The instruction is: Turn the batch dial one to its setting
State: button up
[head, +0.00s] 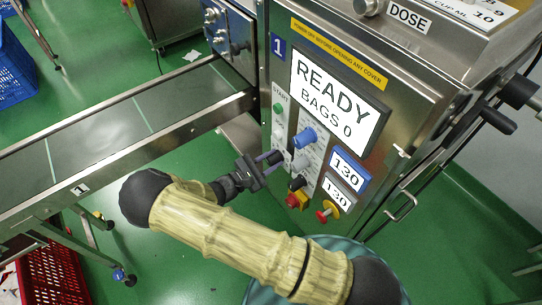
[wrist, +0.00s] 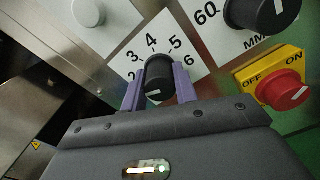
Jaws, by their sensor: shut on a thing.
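In the wrist view, the batch dial (wrist: 160,80) is a black knob on a white plate with the numbers 2 to 6 showing around its far side. My gripper (wrist: 160,88) is shut on this dial, with one purple finger on each side of it. A short white mark shows on the dial's near face, but which number it points to is unclear. The fingers and palm hide the rest of the scale. In the head view, my gripper (head: 270,158) reaches the left part of the machine's control panel, and its fingers mostly cover the dial.
A blue knob (head: 305,138) and a grey knob (head: 300,163) sit close to my gripper. A red switch on yellow (wrist: 283,90) and another black knob (wrist: 262,12) are at the right in the wrist view. The screen (head: 336,102) reads READY, BAGS 0. A conveyor (head: 110,130) runs left.

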jog(key=m+p, duration=0.2)
jog(key=m, duration=0.2)
jog(key=shift+s+m, duration=0.1)
jog(key=shift+m, duration=0.2)
jog(key=m+p, duration=0.2)
jog(key=m, duration=0.2)
jog(key=shift+f+m, duration=0.1)
jog(key=shift+m, duration=0.3)
jog(key=o, duration=1)
jog(key=p+v, duration=0.1)
jog(key=v, duration=1.6)
jog(key=shift+s+a, duration=0.15)
